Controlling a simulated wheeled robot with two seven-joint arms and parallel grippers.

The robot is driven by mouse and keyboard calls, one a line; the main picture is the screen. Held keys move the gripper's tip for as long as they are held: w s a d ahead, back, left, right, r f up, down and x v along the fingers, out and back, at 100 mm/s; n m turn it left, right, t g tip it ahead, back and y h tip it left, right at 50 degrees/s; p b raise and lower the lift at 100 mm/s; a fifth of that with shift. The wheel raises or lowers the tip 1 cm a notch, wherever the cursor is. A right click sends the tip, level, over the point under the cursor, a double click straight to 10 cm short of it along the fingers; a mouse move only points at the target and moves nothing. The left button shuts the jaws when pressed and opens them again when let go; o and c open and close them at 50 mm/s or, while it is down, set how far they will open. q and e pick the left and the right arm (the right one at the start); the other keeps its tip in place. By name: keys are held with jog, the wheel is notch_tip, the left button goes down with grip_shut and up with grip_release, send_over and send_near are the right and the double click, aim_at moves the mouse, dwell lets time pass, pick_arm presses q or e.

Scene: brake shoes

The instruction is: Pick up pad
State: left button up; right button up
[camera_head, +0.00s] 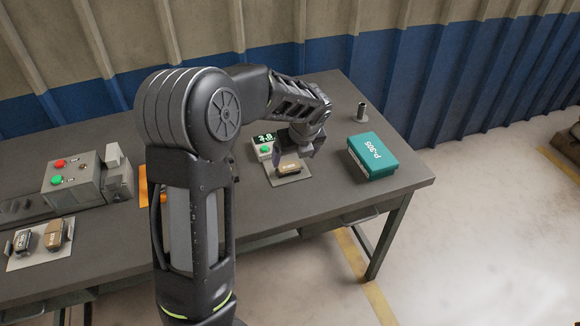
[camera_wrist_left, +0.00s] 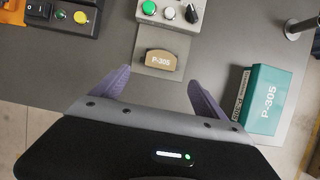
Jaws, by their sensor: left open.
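A brown brake pad (camera_head: 288,169) lies on a light grey plate (camera_head: 303,174) on the right part of the table. My left gripper (camera_head: 295,150) is above and behind the pad in the head view. Its two purple fingers (camera_wrist_left: 158,80) are spread apart in the left wrist view, with nothing between them. Two more pads, a dark one (camera_head: 22,241) and a brown one (camera_head: 54,234), lie on a light sheet at the table's left. My right gripper does not show.
A teal P-305 box (camera_head: 372,156) stands right of the pad. A small display device with a green button (camera_head: 265,149) is behind the pad's plate. A grey cylinder on a base (camera_head: 361,111) is at the back. A button panel (camera_head: 72,178) stands on the left.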

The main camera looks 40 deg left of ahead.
aim_at(290, 168)
pick_arm(q)
jog(key=shift+x, duration=1.2)
jog(key=shift+w+a+f+p, duration=0.1)
jog(key=shift+a+f+p, duration=0.1)
jog(key=shift+f+p, duration=0.25)
jog(key=x, duration=0.4)
jog(key=shift+f, duration=0.1)
